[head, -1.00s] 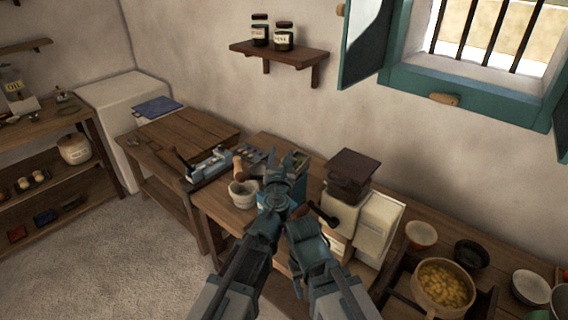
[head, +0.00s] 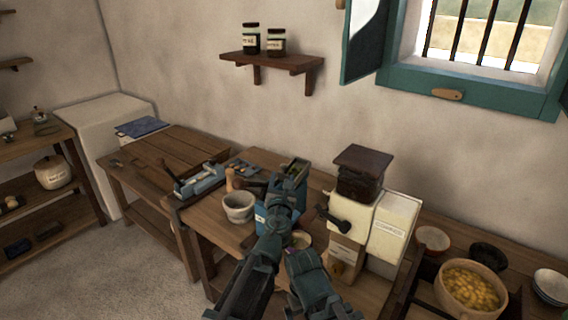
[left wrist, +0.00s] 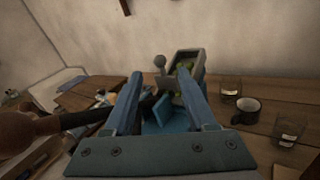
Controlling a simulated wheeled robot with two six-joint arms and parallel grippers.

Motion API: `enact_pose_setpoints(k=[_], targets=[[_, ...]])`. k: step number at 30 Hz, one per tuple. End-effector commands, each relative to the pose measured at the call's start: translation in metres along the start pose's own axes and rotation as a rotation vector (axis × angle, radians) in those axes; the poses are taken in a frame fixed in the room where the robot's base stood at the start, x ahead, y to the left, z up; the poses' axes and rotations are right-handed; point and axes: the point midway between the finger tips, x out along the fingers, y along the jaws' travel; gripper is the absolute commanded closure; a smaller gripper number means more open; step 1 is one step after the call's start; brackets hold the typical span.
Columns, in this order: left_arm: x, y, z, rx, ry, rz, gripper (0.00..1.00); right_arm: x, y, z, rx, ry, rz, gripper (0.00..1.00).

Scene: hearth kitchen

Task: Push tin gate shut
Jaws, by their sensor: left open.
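A blue dispenser-like tin (left wrist: 172,122) stands on the bench, with a grey-rimmed hopper (left wrist: 186,66) holding something green. A small blue flap (left wrist: 153,106), perhaps the gate, shows between my left fingers in the left wrist view. In the head view the tin's open top (head: 295,168) shows beyond my gripper, and a blue side (head: 262,219) shows at its left. My left gripper (head: 287,185) is open and empty, in front of the tin; it also shows in the left wrist view (left wrist: 160,85). I cannot tell whether it touches. My right gripper (head: 299,254) is lower right, its fingertips unclear.
A stone mortar (head: 239,208) stands left of the tin. A dark mug (left wrist: 246,111) and glasses (left wrist: 231,88) stand right of the tin in the wrist view.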

Motion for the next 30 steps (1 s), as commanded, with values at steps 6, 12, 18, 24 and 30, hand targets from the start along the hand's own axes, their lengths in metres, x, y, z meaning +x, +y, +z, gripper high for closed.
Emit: enact_pose_setpoints(k=[6,12,18,24,30], targets=[[0.050,-0.001,0.000,0.000,0.000,0.001,0.44,0.000,0.000,0.000,0.000,0.000,0.000,0.00],[0.088,-0.001,0.000,0.000,0.000,0.001,0.44,0.000,0.000,0.000,0.000,0.000,0.000,0.00],[0.106,-0.001,0.000,0.000,0.000,0.000,0.44,0.000,0.000,0.000,0.000,0.000,0.000,0.00],[0.106,0.000,0.000,0.000,0.000,0.000,0.44,0.000,0.000,0.000,0.000,0.000,0.000,0.00],[0.106,0.000,0.000,0.000,0.000,0.000,0.67,0.000,0.000,0.000,0.000,0.000,0.000,0.00]])
